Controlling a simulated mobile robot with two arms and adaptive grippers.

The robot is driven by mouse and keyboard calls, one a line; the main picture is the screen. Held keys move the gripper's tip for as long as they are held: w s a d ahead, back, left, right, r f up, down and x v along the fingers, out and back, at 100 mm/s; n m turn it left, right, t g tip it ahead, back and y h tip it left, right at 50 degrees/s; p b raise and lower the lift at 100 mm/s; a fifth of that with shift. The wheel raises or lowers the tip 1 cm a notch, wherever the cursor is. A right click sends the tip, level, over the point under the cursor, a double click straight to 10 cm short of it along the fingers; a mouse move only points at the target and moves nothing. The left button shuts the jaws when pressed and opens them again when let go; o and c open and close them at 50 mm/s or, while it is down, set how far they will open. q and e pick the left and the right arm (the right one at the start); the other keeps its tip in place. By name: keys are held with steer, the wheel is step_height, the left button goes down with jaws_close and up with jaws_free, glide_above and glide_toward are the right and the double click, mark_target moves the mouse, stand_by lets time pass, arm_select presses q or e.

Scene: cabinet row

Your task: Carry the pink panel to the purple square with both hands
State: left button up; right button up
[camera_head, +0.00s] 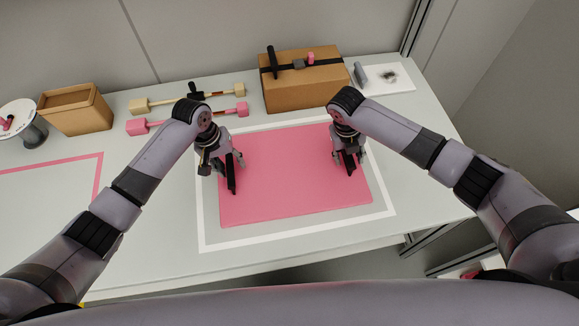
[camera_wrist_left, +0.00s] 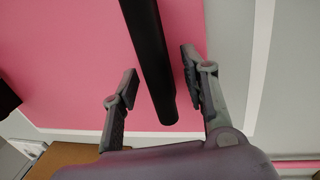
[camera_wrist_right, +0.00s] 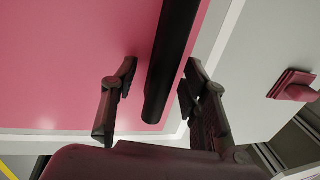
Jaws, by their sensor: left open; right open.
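The pink panel (camera_head: 290,190) lies flat on the table inside a white outline (camera_head: 206,235). It has a black bar handle (camera_head: 232,180) near its left edge and another (camera_head: 349,161) near its right edge. My left gripper (camera_head: 230,163) is open over the left handle; in the left wrist view this handle (camera_wrist_left: 152,60) passes between the fingers (camera_wrist_left: 159,76). My right gripper (camera_head: 346,157) is open over the right handle; in the right wrist view that handle (camera_wrist_right: 170,60) runs between the fingers (camera_wrist_right: 160,75). No clearly purple square shows; a pink outline (camera_head: 98,178) is at the left.
An open brown box (camera_head: 82,118) stands at back left. The table inside the pink outline looks clear.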

arm_select(q)
steer(key=shift+c, duration=0.2)
arm_select(e)
steer(key=shift+c, duration=0.2)
arm_select(q)
jaws_close()
arm_select(e)
jaws_close()
arm_select(q)
steer(key=shift+r, duration=0.15)
arm_select(e)
steer(key=shift+r, duration=0.1)
